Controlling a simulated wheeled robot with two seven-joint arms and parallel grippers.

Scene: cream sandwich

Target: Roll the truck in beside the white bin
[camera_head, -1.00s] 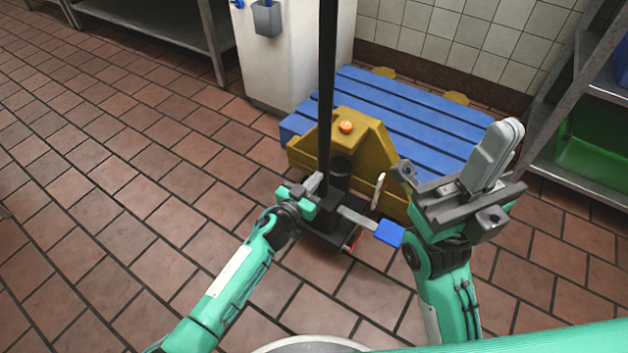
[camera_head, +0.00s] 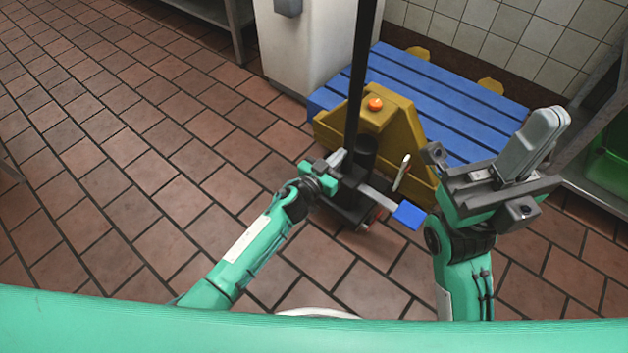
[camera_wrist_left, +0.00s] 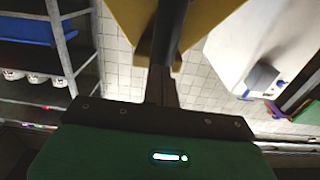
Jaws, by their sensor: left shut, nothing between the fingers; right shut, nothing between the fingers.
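The truck is a yellow pallet truck (camera_head: 398,112) with a black upright pole (camera_head: 358,70) and an orange knob, standing under a blue slatted pallet (camera_head: 435,92). A tall white box-shaped unit (camera_head: 310,45) stands just behind and left of the pallet; I cannot tell if it is the white bin. My left gripper (camera_head: 338,160) is shut and empty, close to the pole's lower part; contact is unclear. In the left wrist view the pole (camera_wrist_left: 172,35) rises beyond the fingers (camera_wrist_left: 161,85). My right gripper (camera_head: 545,125) is shut and empty, right of the truck.
A metal shelf with a green crate (camera_head: 610,165) stands at the right. A metal table (camera_head: 230,25) stands at the upper left. A tiled wall (camera_head: 530,40) closes off the back. The brown tiled floor (camera_head: 130,150) on the left is clear.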

